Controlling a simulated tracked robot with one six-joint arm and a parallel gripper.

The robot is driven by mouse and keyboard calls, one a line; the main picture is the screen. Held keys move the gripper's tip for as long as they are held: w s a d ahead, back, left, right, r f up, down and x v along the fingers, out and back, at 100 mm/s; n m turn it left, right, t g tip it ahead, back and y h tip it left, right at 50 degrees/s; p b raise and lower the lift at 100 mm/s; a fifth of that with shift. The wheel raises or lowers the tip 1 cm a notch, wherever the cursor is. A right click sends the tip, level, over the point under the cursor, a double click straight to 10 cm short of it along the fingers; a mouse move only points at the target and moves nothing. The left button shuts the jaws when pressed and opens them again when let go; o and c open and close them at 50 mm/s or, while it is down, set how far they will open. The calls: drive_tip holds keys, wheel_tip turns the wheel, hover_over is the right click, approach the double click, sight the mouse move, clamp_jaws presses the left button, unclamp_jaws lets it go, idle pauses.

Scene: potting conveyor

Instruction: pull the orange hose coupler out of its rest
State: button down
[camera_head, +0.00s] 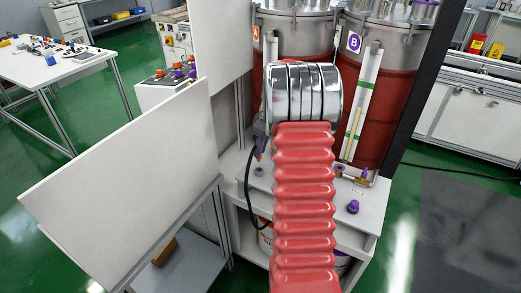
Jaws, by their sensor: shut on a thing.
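My red ribbed arm (303,210) rises through the middle of the view and ends in a banded silver wrist part (305,92). My gripper's fingers are hidden behind it, so their hold cannot be seen. I cannot make out the orange hose coupler or its rest; my arm covers the middle of the white bench (370,207). A purple knob-like part (353,207) stands on the bench to the right.
Two steel-and-red tanks stand behind my wrist; the right one (385,130) has a purple B label. A brass fitting (355,176) sits below its gauge. White panels (125,170) block the left.

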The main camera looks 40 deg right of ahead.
drive_tip(key=shift+r, duration=0.15)
drive_tip(key=shift+r, duration=3.25)
